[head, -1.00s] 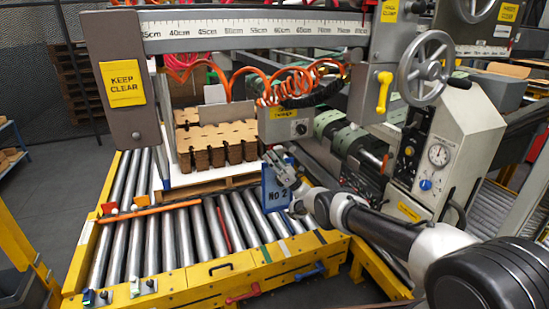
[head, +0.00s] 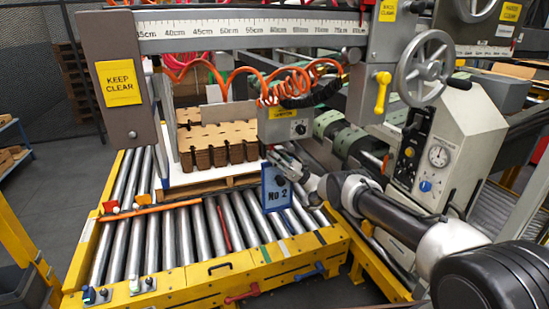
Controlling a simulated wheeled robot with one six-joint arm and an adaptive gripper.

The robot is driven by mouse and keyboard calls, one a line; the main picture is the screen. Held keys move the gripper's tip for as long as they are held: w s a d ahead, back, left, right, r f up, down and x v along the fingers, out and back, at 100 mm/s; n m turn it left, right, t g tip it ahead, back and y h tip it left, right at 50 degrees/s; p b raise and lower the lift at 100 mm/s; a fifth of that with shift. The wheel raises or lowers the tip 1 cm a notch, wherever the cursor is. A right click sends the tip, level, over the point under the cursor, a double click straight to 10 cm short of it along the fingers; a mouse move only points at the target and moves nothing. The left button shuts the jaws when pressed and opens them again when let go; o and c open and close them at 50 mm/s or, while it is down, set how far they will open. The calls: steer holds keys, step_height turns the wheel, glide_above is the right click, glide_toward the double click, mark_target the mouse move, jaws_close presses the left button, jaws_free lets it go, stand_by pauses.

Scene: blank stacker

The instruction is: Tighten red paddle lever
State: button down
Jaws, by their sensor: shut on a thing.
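A red lever (head: 240,294) sits on the front face of the yellow conveyor frame, low in the head view. Small red paddles (head: 112,206) also stand at the left end of the orange bar on the rollers; I cannot tell which of these is the red paddle lever. My gripper (head: 276,163) is away from all of them, right of the cardboard stack. It is shut at the blue plate marked No 2 (head: 277,196), which hangs upright above the rollers. The fingertips are small and partly hidden, so the exact grip is unclear.
A blue lever (head: 307,271) is on the frame, right of the red lever. The orange bar (head: 150,209) lies across the rollers. Notched cardboard (head: 217,133) stands on a pallet behind. A ruler beam (head: 250,29) and coiled orange hose (head: 293,82) hang overhead. Front rollers are mostly bare.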

steer(key=c, duration=1.7)
jaws_free()
steer(key=shift+o, duration=0.2)
steer(key=shift+d+f, duration=0.1)
steer(key=v, duration=1.1)
steer(key=shift+d+f, duration=0.2)
steer(key=shift+d, duration=0.15)
steer(key=shift+s, duration=0.1)
steer(key=shift+s, duration=0.1)
